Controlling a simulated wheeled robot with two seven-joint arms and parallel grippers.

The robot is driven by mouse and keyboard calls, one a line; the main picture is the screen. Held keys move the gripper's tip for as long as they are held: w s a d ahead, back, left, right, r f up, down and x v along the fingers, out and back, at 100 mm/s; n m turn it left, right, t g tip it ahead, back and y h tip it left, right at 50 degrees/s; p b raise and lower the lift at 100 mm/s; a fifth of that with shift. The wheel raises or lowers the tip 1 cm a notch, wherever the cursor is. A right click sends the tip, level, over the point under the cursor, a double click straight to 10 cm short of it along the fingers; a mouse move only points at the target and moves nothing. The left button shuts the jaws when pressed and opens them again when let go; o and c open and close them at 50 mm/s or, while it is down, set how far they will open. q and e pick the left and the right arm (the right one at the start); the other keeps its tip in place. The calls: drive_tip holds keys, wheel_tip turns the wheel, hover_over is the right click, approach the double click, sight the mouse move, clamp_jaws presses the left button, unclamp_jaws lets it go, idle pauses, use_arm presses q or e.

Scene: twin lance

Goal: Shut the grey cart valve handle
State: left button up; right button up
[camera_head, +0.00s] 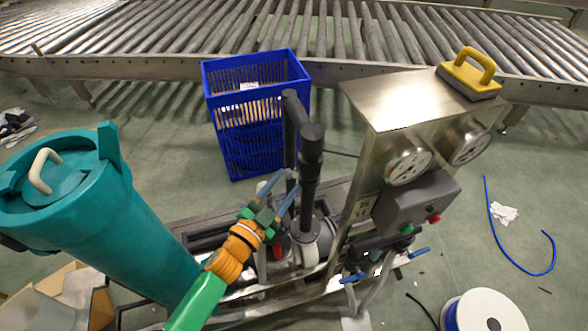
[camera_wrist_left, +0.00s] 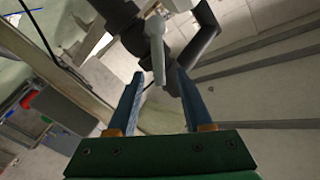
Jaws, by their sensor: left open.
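The grey valve handle (camera_wrist_left: 157,48) shows in the left wrist view as a light grey lever on a dark pipe fitting. Its narrow end points down into the gap between my fingertips. My left gripper (camera_wrist_left: 159,76) is open, one blue finger on each side of the lever's end, and I see no clear contact. In the head view my left gripper (camera_head: 288,181) is at the dark vertical pipe (camera_head: 309,165) on the cart; the handle is hard to make out there. My right gripper is not in view.
A steel gauge panel (camera_head: 385,105) with a yellow-handled block (camera_head: 470,75) on top stands right of the pipe. Blue levers (camera_head: 350,277) sit below it. A blue crate (camera_head: 255,115) is behind, a teal canister (camera_head: 95,215) at left, and a white spool (camera_head: 487,312) at front right.

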sight(294, 175)
use_arm(q)
drive_tip(key=x, duration=0.4)
drive_tip(key=shift+w+d+f+b, duration=0.1)
drive_tip(key=shift+w+f+b, duration=0.05)
drive_tip(key=shift+w+b, duration=0.15)
drive_tip(key=shift+s, duration=0.1)
clamp_jaws()
idle(1.0)
